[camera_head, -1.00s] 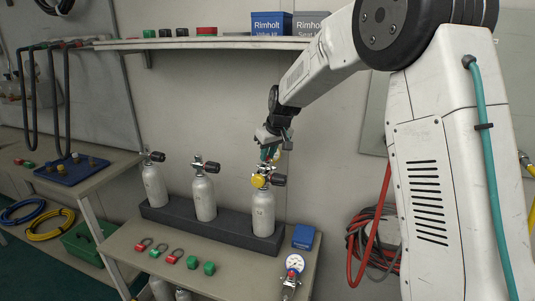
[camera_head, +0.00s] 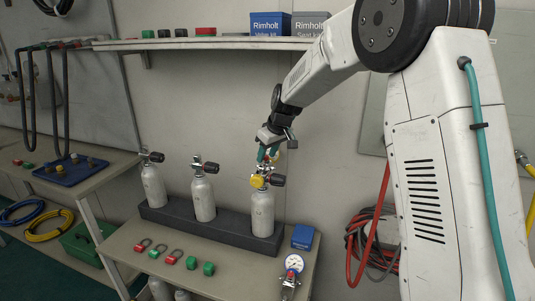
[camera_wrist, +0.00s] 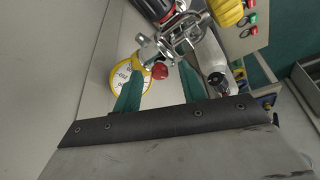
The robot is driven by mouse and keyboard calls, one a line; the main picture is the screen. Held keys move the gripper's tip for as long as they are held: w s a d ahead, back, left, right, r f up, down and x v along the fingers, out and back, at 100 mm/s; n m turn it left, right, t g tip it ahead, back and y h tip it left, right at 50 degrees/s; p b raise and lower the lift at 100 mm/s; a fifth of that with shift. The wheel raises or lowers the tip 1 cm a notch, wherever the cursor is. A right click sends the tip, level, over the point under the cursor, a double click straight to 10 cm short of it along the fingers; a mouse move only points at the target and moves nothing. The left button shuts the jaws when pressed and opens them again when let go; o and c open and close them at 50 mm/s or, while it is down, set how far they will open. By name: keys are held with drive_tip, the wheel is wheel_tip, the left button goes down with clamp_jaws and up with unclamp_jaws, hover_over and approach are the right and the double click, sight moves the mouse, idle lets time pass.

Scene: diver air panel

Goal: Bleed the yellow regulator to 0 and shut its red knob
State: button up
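The yellow regulator (camera_head: 265,172) sits on top of the rightmost cylinder (camera_head: 263,212) in the rack. In the wrist view its chrome body (camera_wrist: 177,33) shows with a yellow-rimmed gauge (camera_wrist: 127,72) and a ribbed yellow handwheel (camera_wrist: 227,10). The small red knob (camera_wrist: 160,71) lies between the two teal fingertips in that picture, with gaps on both sides. My gripper (camera_wrist: 160,75) is open, above the regulator in the head view (camera_head: 268,158). The left finger covers part of the gauge, so its reading is not clear. I cannot tell how deep the knob sits between the fingers.
Two more cylinders (camera_head: 203,200) (camera_head: 154,187) with black-knobbed valves stand left in the dark rack (camera_head: 170,216). A pressure gauge (camera_head: 294,263), a blue box (camera_head: 303,236) and red and green fittings (camera_head: 190,262) lie on the bench. A shelf (camera_head: 220,43) runs above.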

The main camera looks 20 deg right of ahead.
drive_tip(key=s+d+r, duration=0.2)
drive_tip(key=s+d, duration=0.1)
drive_tip(key=s, duration=0.3)
drive_tip(key=s+d+r, duration=0.2)
drive_tip(key=s+d, duration=0.1)
drive_tip(key=s, duration=0.3)
drive_tip(key=shift+s+d+r, duration=0.15)
drive_tip(key=shift+s+r, duration=0.05)
drive_tip(key=shift+r, duration=0.1)
